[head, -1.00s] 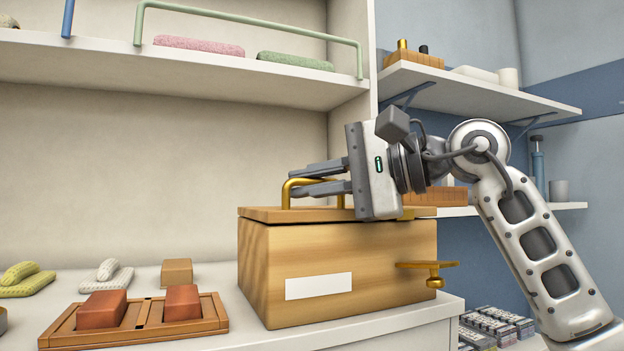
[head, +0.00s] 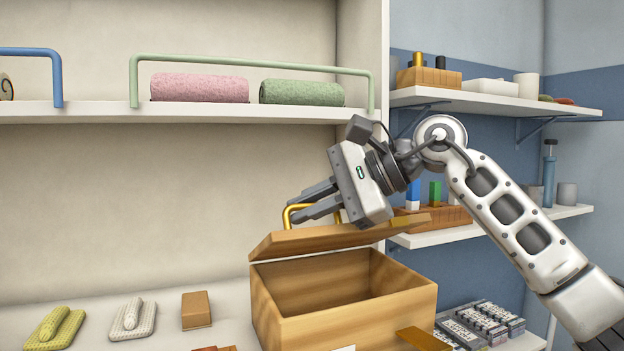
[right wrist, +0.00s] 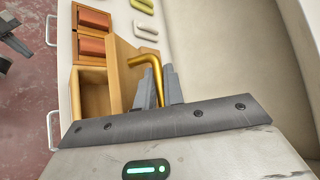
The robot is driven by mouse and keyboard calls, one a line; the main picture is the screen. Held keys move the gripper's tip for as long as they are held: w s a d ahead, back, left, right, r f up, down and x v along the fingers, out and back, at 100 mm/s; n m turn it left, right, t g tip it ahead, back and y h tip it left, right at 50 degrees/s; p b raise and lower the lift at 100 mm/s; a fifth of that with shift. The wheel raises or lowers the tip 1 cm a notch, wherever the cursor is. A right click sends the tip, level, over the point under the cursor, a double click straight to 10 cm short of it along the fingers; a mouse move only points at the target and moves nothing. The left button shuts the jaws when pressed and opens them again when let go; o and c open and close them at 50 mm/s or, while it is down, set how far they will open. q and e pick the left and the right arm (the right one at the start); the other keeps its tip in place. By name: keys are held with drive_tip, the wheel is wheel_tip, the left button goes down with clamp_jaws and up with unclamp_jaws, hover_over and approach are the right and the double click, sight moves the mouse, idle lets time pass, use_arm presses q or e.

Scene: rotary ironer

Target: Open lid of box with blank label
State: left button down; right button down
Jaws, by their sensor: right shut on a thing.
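The wooden box (head: 350,318) stands on the white counter with its lid (head: 340,238) raised and tilted up, hinged at the back. Its inside shows and looks empty in the part I see. Only a sliver of the white blank label (head: 344,348) shows at the bottom edge of the head view. My right gripper (head: 308,207) is shut on the brass handle (head: 291,214) on top of the lid. The handle also shows between the fingers in the right wrist view (right wrist: 146,62).
A small wooden block (head: 196,310) and soap-like pieces (head: 132,318) lie left of the box. A shelf (head: 200,114) with pink and green rolls is above. Labelled packs (head: 480,325) are at right.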

drive_tip(key=shift+w+r+p, duration=0.25)
drive_tip(key=shift+r+p, duration=0.3)
drive_tip(key=shift+r, duration=0.1)
drive_tip(key=shift+w+a+r+m+g+p, duration=0.15)
drive_tip(key=shift+w+m+g+p, duration=0.25)
drive_tip(key=shift+p, duration=0.75)
use_arm(q)
drive_tip(key=r, duration=0.3)
drive_tip(key=shift+a, duration=0.2)
use_arm(e)
drive_tip(key=shift+w+h, duration=0.1)
drive_tip(key=shift+h, duration=0.2)
use_arm(q)
drive_tip(key=shift+p, duration=0.3)
use_arm(e)
drive_tip(key=c, duration=1.8)
unclamp_jaws()
